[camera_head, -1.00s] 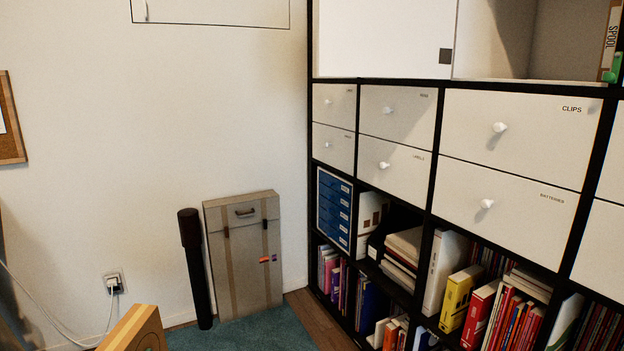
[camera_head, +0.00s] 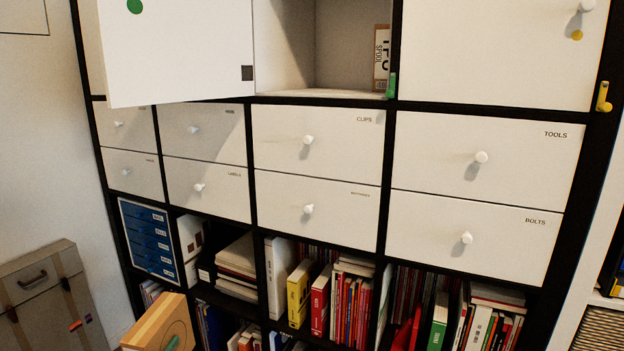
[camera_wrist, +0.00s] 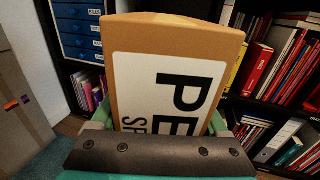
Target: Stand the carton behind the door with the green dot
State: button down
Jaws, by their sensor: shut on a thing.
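The carton (camera_head: 158,322), orange-brown with a ring mark on one side, shows at the lower left of the head view. In the wrist view the carton (camera_wrist: 170,85) has a white label with large letters starting "PE". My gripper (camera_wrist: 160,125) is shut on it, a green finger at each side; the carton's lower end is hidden. The door with the green dot (camera_head: 180,55) stands open, swung to the left at the upper left. Its compartment (camera_head: 285,55) shows a spool box (camera_head: 381,60) at the right and free room at the left. The carton is below and left of this opening.
A closed door with a yellow dot (camera_head: 490,50) is to the right. A green latch (camera_head: 391,85) and a yellow latch (camera_head: 603,97) stick out from the frame. White drawers (camera_head: 318,130) and book shelves lie below. A grey folded case (camera_head: 50,295) leans at the left wall.

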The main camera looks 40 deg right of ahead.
jog(key=shift+d+r+p, duration=0.2)
jog(key=shift+r+p, duration=0.15)
jog(key=shift+r, duration=0.55)
jog(key=shift+d+f+b, duration=0.15)
jog(key=shift+b, duration=0.2)
jog(key=shift+r, duration=0.2)
jog(key=shift+f, duration=0.35)
